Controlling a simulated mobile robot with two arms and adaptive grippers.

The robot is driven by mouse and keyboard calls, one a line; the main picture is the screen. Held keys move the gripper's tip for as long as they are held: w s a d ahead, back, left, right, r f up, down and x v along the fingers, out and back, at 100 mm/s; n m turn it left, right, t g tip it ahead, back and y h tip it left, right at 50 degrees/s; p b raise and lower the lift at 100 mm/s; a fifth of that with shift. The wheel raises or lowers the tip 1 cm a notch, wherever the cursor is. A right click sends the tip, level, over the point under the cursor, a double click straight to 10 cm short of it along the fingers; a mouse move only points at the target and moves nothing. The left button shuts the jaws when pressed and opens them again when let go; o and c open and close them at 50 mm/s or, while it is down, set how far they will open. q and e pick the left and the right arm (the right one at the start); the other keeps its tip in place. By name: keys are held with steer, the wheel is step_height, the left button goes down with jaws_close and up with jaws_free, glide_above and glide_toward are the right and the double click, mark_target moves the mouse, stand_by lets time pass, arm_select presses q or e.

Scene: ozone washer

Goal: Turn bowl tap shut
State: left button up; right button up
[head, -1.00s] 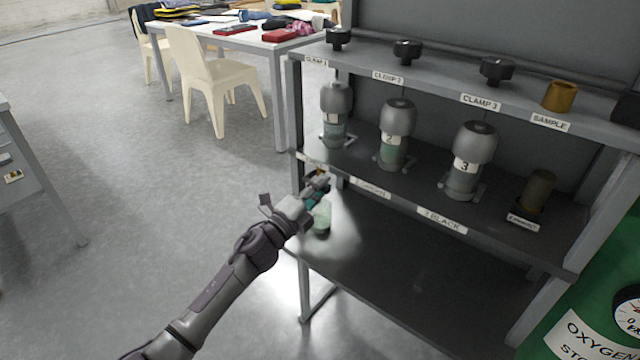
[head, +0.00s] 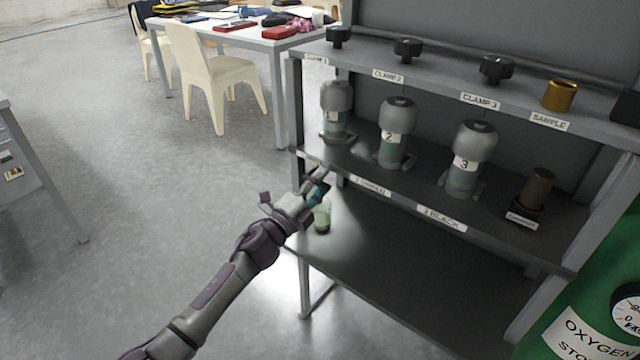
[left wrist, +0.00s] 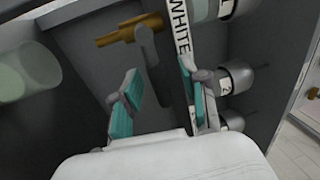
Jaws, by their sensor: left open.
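In the left wrist view a brass tap (left wrist: 125,33) with a dark grey lever (left wrist: 149,58) sits beside the strip lettered WHITE (left wrist: 183,35). My left gripper (left wrist: 158,72) is open, with a teal-padded finger on each side of the lever's line. I cannot tell whether either finger touches it. In the head view my left gripper (head: 317,186) is at the left end of the middle shelf's front edge, and it hides the tap. My right gripper is out of view.
Numbered grey-capped bottles (head: 397,133) stand on the middle shelf (head: 425,185), behind its labelled edge. Black knobs (head: 407,49) and a brass cup (head: 559,96) are on the top shelf. A green oxygen cylinder (head: 610,265) stands at right.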

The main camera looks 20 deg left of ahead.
arm_select(q)
steer(key=v, duration=1.2)
